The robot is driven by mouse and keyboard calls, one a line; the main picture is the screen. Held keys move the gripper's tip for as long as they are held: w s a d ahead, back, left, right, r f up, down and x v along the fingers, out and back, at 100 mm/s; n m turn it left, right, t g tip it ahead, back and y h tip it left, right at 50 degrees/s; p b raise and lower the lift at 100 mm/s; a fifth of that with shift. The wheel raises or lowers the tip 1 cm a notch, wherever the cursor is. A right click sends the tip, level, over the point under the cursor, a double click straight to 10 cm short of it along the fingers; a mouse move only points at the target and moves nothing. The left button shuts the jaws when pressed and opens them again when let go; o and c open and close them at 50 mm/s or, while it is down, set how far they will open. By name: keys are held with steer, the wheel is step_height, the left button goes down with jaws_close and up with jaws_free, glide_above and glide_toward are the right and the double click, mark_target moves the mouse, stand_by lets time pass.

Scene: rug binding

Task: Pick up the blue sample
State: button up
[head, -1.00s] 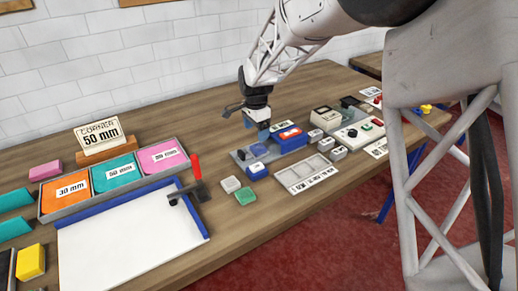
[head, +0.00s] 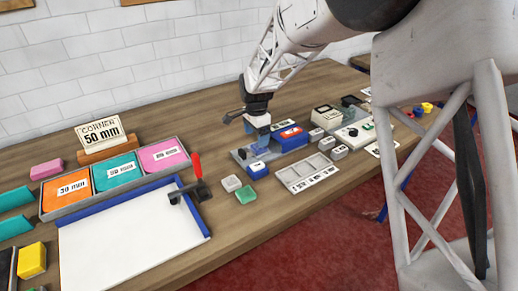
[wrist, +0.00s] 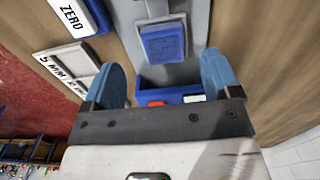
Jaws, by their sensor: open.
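The blue sample (wrist: 163,42) is a small square blue block with a ribbed-looking top, lying on a grey plate (wrist: 195,62) in the wrist view. My gripper (wrist: 164,82) is open, with its two blue fingers apart and nothing between them touching the sample. The sample lies just beyond the fingertips, roughly centred between them in the picture. In the head view, my gripper (head: 260,138) hangs low over the grey plate, and its blue fingers hide most of the sample there.
A red-handled tool (head: 197,178) lies left.

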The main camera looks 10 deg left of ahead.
mark_target(256, 147)
steer(key=shift+f, duration=0.1)
steer(key=shift+w+a+f, duration=0.1)
steer(key=shift+f, duration=2.4)
steer(key=shift+c, duration=0.3)
steer(key=c, duration=1)
steer(key=shift+r, duration=0.1)
